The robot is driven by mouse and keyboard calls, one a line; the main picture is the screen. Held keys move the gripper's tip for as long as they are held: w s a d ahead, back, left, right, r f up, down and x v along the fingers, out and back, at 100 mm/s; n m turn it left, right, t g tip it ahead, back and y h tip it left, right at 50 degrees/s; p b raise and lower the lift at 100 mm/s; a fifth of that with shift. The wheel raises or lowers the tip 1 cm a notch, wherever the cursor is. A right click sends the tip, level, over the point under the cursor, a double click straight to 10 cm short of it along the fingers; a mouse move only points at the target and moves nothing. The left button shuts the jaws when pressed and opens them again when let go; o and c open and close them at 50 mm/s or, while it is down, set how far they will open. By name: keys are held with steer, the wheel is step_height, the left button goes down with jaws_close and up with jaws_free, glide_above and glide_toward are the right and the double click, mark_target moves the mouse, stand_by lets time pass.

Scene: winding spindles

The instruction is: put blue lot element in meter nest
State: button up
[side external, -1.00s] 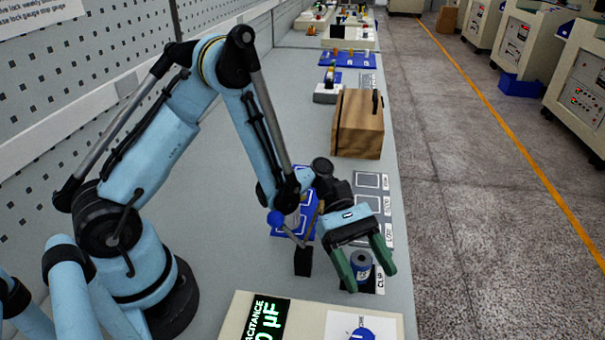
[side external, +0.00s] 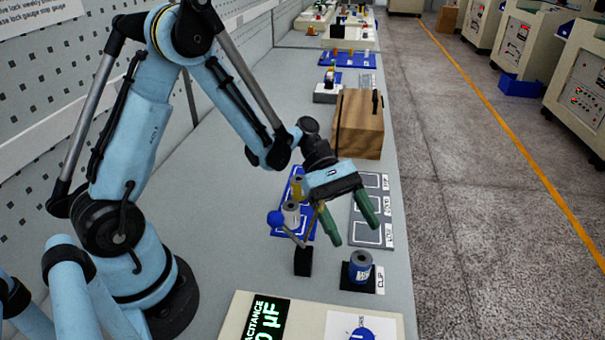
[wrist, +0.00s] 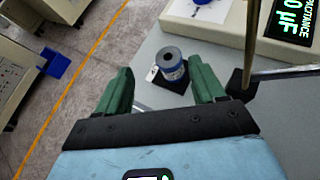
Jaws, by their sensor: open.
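A grey cylinder with a blue band, the blue lot element (side external: 360,266), stands upright on a black pad (side external: 345,278) beside a "CLIP" label. It also shows in the wrist view (wrist: 172,65), beyond the fingers. My gripper (side external: 362,240) is open and empty, raised above and behind the element. Its green fingers are apart and do not touch it. The meter (side external: 240,310) with a green capacitance display is at the bottom edge. A white panel with a blue mark (side external: 358,333) lies on it, cut off by the frame; I cannot make out the nest itself.
A blue tray (side external: 281,228) holds other cylinders, partly hidden by my arm. A black block (side external: 303,262) with a thin rod and blue ball stands left of the element. Grey marked plates (side external: 371,235) line the bench's right edge. A wooden box (side external: 358,125) stands farther back.

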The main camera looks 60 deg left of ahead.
steer(key=s+a+r+m+t+y, duration=0.5)
steer(key=a+r+m+t+y, duration=0.3)
steer(key=m, duration=0.7)
steer(key=shift+a+t+y, duration=0.4)
steer(key=shift+a+y, duration=0.8)
steer(key=shift+y, duration=0.8)
steer(key=shift+s, duration=0.15)
steer(key=shift+c, duration=0.5)
